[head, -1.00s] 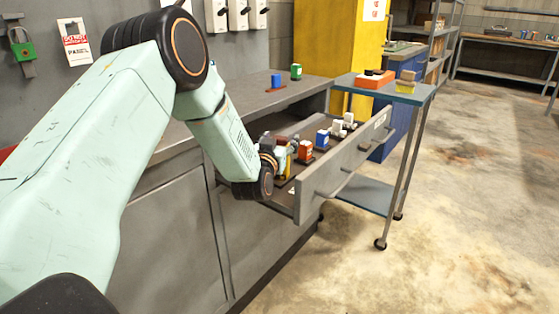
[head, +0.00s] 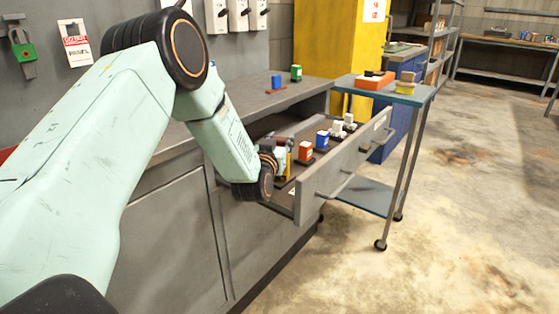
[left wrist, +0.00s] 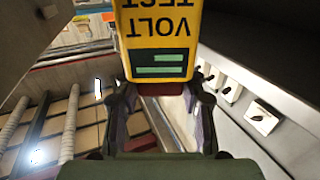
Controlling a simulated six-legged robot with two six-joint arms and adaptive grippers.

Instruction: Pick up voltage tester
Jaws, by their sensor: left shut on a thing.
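The voltage tester (left wrist: 160,35) is yellow, with VOLT TEST lettering upside down and a dark label with green bars, in the left wrist view. My left gripper (left wrist: 158,92) is shut on its lower end, one finger on each side. In the head view the tester (head: 289,160) is a thin yellow strip at the open drawer, partly hidden by my gripper (head: 281,152). I cannot tell whether it still touches the drawer floor. My right gripper is in neither view.
The open drawer (head: 340,166) holds an orange block (head: 306,150), a blue block (head: 322,139) and white pieces (head: 345,124). A blue-topped cart (head: 350,84) stands just right of it. The counter (head: 235,111) lies behind. Open floor (head: 460,220) is at the right.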

